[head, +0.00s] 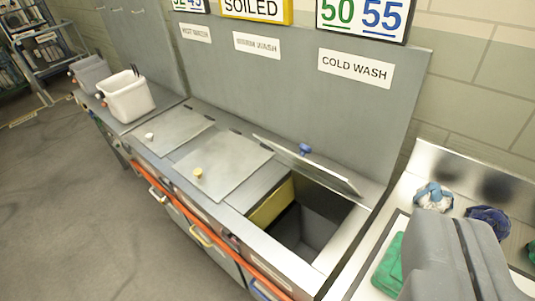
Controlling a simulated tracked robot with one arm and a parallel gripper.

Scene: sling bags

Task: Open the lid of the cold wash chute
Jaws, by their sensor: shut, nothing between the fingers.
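The cold wash lid (322,174) stands raised at a slant over the back of its chute opening (305,228), below the COLD WASH sign (356,68). Its blue knob (305,149) shows behind the lid's upper edge. The opening is uncovered in front, with dark inner walls and a yellowish panel on its left side. My gripper (457,222) is at the lower right, shut and empty. In the picture it is over the metal side counter, to the right of the opening and apart from the lid. Its lower part is cut off by the frame.
Two shut lids, one with a yellow knob (197,172) and one with a white knob (149,136), lie left of the opening. A white bin (127,101) stands farther left. Crumpled cloths (433,196) and a green cloth (389,266) lie on the right counter (408,187). The floor at left is clear.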

